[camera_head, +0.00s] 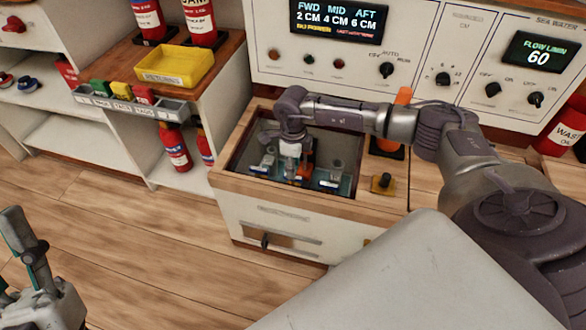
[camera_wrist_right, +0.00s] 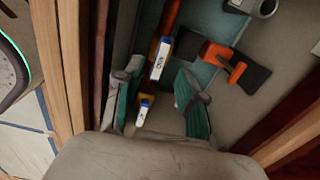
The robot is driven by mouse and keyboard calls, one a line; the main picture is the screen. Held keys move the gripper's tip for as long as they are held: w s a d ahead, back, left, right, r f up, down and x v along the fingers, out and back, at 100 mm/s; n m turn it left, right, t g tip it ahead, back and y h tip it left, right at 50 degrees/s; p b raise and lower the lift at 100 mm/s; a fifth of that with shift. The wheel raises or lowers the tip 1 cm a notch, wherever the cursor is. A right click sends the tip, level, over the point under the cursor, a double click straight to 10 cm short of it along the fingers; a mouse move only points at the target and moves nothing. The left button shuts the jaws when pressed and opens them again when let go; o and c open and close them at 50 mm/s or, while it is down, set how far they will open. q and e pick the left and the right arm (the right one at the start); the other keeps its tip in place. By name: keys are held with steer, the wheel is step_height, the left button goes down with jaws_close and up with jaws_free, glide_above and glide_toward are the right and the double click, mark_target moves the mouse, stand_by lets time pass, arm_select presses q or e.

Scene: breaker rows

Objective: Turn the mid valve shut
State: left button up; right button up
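My right gripper (camera_head: 291,168) reaches down into an open well in the wooden-topped cabinet. In the right wrist view its two teal-padded fingers (camera_wrist_right: 158,98) are apart. Between and beyond them is an orange pipe or handle with white-and-blue tags (camera_wrist_right: 160,58). I cannot tell whether the fingers touch it. An orange valve handle (camera_wrist_right: 222,60) with dark ends lies to the right of the fingers. Which one is the mid valve I cannot tell; the gripper hides part of the well in the head view. My left gripper (camera_head: 38,268) is at the lower left, away from the cabinet, its opening unclear.
The well's wooden rim (camera_head: 300,197) surrounds my right gripper closely. A yellow tray (camera_head: 174,67) sits on the left counter.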

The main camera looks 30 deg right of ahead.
step_height(320, 180, up, 8)
steer(key=shift+a, duration=0.1)
stand_by(0.6)
